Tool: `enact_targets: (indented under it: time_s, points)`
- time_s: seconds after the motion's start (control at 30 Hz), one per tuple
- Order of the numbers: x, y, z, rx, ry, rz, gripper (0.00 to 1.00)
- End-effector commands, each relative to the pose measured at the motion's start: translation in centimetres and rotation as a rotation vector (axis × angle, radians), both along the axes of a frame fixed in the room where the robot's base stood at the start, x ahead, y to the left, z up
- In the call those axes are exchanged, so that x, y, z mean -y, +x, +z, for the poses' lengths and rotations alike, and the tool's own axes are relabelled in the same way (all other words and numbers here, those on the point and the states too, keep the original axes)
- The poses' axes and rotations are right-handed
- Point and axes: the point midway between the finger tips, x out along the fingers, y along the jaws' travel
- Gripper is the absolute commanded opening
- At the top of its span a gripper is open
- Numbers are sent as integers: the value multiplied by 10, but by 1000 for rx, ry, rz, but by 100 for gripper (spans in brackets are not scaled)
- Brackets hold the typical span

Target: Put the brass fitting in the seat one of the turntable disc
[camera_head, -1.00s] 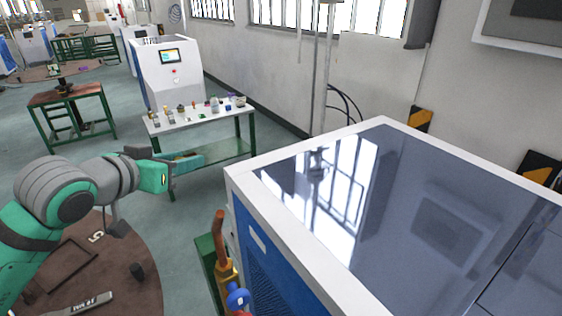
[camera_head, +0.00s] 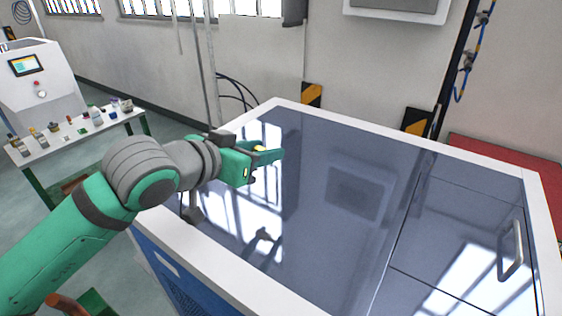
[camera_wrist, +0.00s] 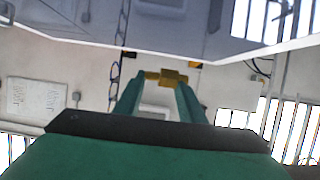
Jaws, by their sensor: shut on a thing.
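My gripper (camera_head: 266,160) is shut on the brass fitting (camera_wrist: 166,77), which sits crosswise between the two green fingertips in the wrist view. In the head view only a small yellow bit of the fitting (camera_head: 260,149) shows at the fingers. My gripper is held out over the dark glossy top of a cabinet, and its reflection shows in that top. I cannot make out the turntable disc or its seat one in the present views.
The cabinet (camera_head: 330,215) with a white rim fills the centre and right, with a handle (camera_head: 511,250) on its top at right. A table with several small parts (camera_head: 70,138) stands at left before a white machine (camera_head: 45,85). A wall is behind.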

Motion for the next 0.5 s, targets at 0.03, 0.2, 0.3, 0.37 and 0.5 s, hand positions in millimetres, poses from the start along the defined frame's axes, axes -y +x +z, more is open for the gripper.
enact_targets:
  time_s: [0.03,0.2,0.3,0.37,0.5]
  points:
    - [1,11,-5,-2,-3,2,13]
    - [1,46,-21,-1,-2,11,13]
    - [5,67,-30,-1,-2,10,13]
    - [8,77,-40,-3,0,8,13]
    - [16,95,-63,-1,0,0,13]
